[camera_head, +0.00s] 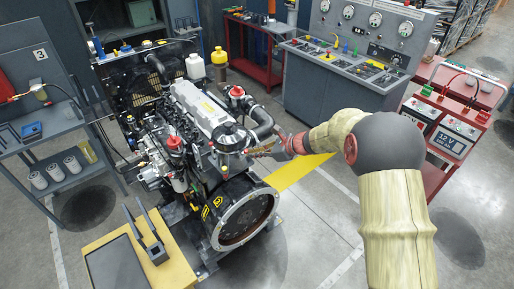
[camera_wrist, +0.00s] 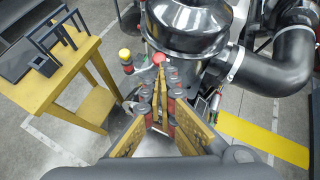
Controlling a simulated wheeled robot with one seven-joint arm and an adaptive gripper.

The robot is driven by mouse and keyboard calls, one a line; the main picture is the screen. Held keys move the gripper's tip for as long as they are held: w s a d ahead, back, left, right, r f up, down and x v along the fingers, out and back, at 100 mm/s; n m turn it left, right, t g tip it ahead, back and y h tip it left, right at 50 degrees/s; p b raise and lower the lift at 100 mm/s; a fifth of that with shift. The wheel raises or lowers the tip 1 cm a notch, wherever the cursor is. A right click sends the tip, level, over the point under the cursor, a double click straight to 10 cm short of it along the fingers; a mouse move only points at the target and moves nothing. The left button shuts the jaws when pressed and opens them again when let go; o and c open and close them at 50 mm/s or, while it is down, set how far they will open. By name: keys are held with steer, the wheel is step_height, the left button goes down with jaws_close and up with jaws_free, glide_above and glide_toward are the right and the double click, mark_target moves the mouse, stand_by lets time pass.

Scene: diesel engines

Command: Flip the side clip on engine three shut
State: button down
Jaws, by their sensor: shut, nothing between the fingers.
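The engine (camera_head: 205,110) stands in the middle of the head view, with a sign "3" on the cabinet behind it at left. A dark round canister with a shiny metal band (camera_head: 230,138) sits on its near side. The canister (camera_wrist: 190,25) fills the top middle of the wrist view. My gripper (camera_wrist: 160,72) is shut and empty, its fingertips just below the canister's rim. A small red part (camera_wrist: 158,58) shows right at the fingertips; I cannot tell whether it is the side clip or whether they touch. In the head view my gripper (camera_head: 258,151) is small beside the canister.
A thick black hose (camera_wrist: 275,62) curves off to the right of the canister. A yellow table (camera_head: 165,262) with a black bracket stands at front left. A grey control console (camera_head: 340,75) and a red battery cart (camera_head: 440,180) stand at right. Floor between is clear.

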steer(key=w+a+r+g+h+p, duration=0.1)
steer(key=p, duration=0.4)
steer(key=shift+w+r, duration=0.1)
steer(key=shift+w, duration=0.1)
steer(key=shift+w+a+r+p, duration=0.1)
steer(key=shift+w+a+p, duration=0.1)
steer(key=shift+p, duration=0.1)
steer(key=shift+r, duration=0.1)
stand_by(0.4)
steer(key=v, duration=1.4)
steer(key=shift+w+d, duration=0.25)
